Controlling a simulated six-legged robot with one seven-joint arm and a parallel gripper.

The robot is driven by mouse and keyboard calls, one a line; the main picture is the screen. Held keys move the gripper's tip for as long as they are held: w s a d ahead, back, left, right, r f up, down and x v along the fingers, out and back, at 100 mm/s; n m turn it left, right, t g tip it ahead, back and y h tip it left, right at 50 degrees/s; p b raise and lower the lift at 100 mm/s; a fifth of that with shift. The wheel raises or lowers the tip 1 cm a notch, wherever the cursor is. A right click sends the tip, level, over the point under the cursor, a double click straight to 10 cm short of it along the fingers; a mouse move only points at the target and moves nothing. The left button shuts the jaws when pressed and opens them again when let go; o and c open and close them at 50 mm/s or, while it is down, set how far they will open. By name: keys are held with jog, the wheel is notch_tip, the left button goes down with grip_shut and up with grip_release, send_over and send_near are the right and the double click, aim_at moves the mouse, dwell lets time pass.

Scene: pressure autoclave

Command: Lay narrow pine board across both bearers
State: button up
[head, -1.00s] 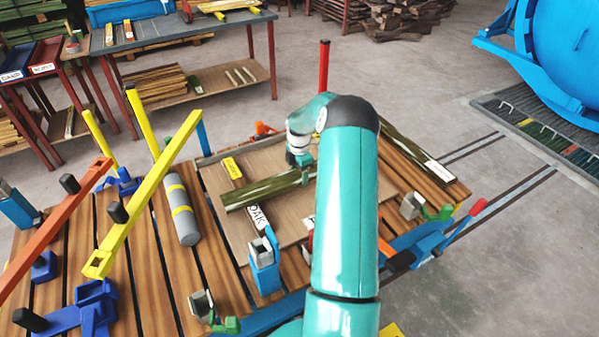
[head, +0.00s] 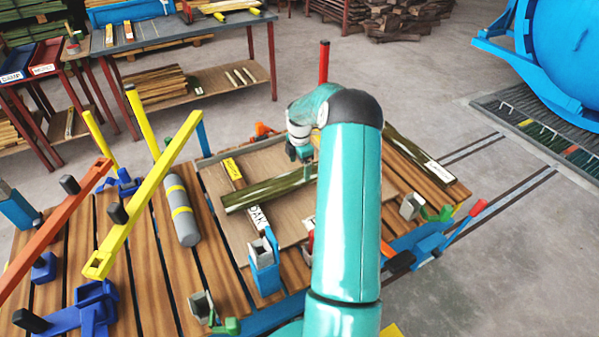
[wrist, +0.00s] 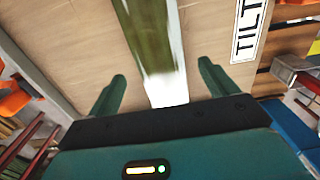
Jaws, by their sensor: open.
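A narrow, green-streaked board with pale edges (head: 265,189) lies over the tan panel on the slatted bench. It crosses over a brown bearer with a yellow label (head: 236,175) near its left end. Its right end runs toward my arm, which hides what is beneath there; I cannot see a second bearer clearly. In the wrist view the board (wrist: 154,45) runs between my fingers without either touching it, with a white end near the palm. My gripper (head: 305,165) is open, just above the board's right part; it also shows in the wrist view (wrist: 162,78).
A similar dark green board with a white label (head: 415,153) lies on the right of the bench. A grey roller with yellow bands (head: 180,210), yellow and orange bars and blue clamps stand left. Metal-faced clamps line the front edge. A blue autoclave (head: 560,50) is far right.

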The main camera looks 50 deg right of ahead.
aim_at(300, 175)
notch_tip(300, 175, up, 8)
jog(key=s+a+r+m+t+h, duration=0.1)
jog(key=a+r+m, duration=0.2)
jog(key=a+r, duration=0.8)
jog(key=s+a+r+m+t+h, duration=0.1)
jog(key=s+a+r+m, duration=0.15)
jog(key=a+r, duration=0.85)
jog(key=s+a+f+m+t+y, duration=0.1)
jog(key=s+a+m, duration=0.8)
jog(key=s+a, duration=1)
jog(key=a+t+y, duration=0.1)
jog(key=a+t, duration=0.1)
jog(key=shift+t, duration=0.3)
jog(key=shift+s+a, duration=0.1)
jog(key=shift+s, duration=0.05)
